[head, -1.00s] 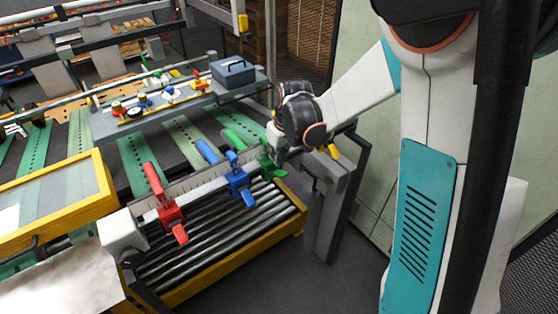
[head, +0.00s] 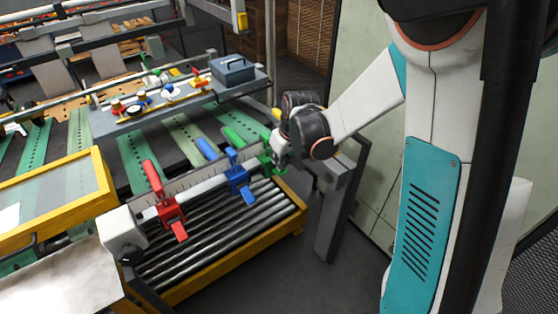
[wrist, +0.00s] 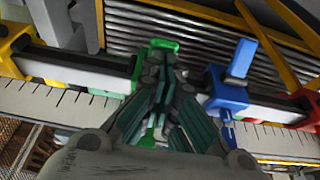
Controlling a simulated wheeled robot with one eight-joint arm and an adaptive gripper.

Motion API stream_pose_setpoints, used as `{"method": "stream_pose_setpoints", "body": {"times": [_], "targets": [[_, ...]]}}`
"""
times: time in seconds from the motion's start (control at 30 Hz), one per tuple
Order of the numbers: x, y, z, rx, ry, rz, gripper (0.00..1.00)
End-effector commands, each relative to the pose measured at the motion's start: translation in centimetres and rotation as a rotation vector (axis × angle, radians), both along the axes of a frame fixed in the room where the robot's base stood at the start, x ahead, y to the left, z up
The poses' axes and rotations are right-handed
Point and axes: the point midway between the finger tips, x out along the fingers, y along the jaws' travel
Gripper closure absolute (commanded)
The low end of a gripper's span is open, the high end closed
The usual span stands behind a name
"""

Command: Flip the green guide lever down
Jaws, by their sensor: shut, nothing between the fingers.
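The green guide lever (head: 236,140) is on the ruler rail, at the end nearest my arm, in the head view. Its long handle slants up and back toward the left, like the red and blue ones. In the wrist view, parts of the green lever (wrist: 165,44) show just beyond and beside my fingers. My gripper (wrist: 165,85) is shut and empty, its fingertips over the green clamp. I cannot tell whether they touch it. In the head view my wrist hides most of the gripper and part of the green clamp.
The blue lever (head: 238,178) stands close beside the green one, and the red lever (head: 157,185) is farther left. Dark rollers (head: 215,232) lie in front of the rail. A grey shelf (head: 108,124) with a blue-grey box (head: 233,70) is behind. A grey post (head: 335,215) stands at the right.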

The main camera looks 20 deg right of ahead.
Motion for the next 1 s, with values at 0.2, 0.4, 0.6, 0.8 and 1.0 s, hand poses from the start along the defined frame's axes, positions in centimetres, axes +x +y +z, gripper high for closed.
{"method": "stream_pose_setpoints", "body": {"times": [0.2,0.4,0.6,0.8,1.0], "targets": [[-0.2,-0.1,-0.2,0.010,-0.030,0.000,1.00],[-0.4,-0.2,-0.3,0.021,-0.065,-0.002,1.00],[-1.0,-0.4,-0.8,0.043,-0.134,-0.002,1.00],[-1.8,-0.7,-1.8,0.087,-0.270,-0.004,1.00],[-2.7,-1.0,-3.1,0.146,-0.451,-0.005,1.00]]}}
